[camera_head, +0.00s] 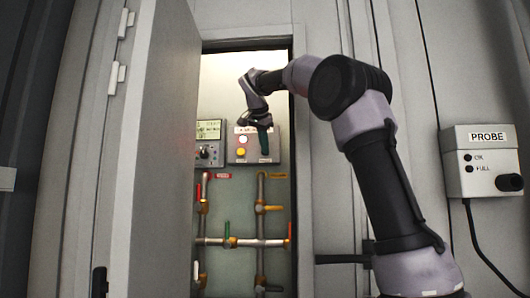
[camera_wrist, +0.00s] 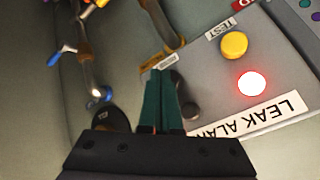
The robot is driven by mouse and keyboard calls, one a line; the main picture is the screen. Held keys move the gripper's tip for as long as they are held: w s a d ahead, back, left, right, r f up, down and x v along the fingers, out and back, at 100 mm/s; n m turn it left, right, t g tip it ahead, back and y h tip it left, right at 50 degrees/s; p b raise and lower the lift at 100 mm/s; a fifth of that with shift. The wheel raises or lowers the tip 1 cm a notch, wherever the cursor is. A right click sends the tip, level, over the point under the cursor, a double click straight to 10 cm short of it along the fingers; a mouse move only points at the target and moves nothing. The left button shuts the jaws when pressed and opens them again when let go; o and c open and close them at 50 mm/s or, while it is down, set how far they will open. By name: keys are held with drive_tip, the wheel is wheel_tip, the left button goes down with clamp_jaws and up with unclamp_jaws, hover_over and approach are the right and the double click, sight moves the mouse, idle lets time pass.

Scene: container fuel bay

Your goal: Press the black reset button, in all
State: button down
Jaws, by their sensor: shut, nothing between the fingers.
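The leak alarm box (camera_head: 232,155) is on the back wall inside the open cabinet. In the wrist view it carries a yellow button (camera_wrist: 234,44) by a TEST label, and a lit lamp (camera_wrist: 252,84), white with a red glow. A dark rounded shape (camera_wrist: 189,109) beside my fingers looks like the black reset button, partly hidden by them. A small label (camera_wrist: 159,65) lies just beyond the fingertips. My gripper (camera_wrist: 161,73) is shut and empty, its teal fingers over the box's button side. In the head view my gripper (camera_head: 264,143) covers the right part of the box; contact cannot be told.
A grey controller with a screen (camera_head: 208,130) sits left of the box. Pipes with coloured valve handles (camera_head: 240,242) run below. The open cabinet door (camera_head: 160,150) stands at left and the frame edge at right. A PROBE box (camera_head: 480,160) hangs on the right wall.

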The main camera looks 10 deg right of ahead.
drive_tip(key=shift+w+d, duration=0.15)
drive_tip(key=shift+w, duration=0.25)
idle(0.4)
drive_tip(key=shift+s, duration=0.1)
drive_tip(key=shift+s+a, duration=0.25)
drive_tip(key=shift+s, duration=0.5)
drive_tip(key=shift+s, duration=0.1)
drive_tip(key=s, duration=0.1)
drive_tip(key=s+a, duration=0.1)
drive_tip(key=s, duration=0.2)
drive_tip(key=shift+s+a, duration=0.25)
drive_tip(key=shift+a, duration=0.05)
idle(0.8)
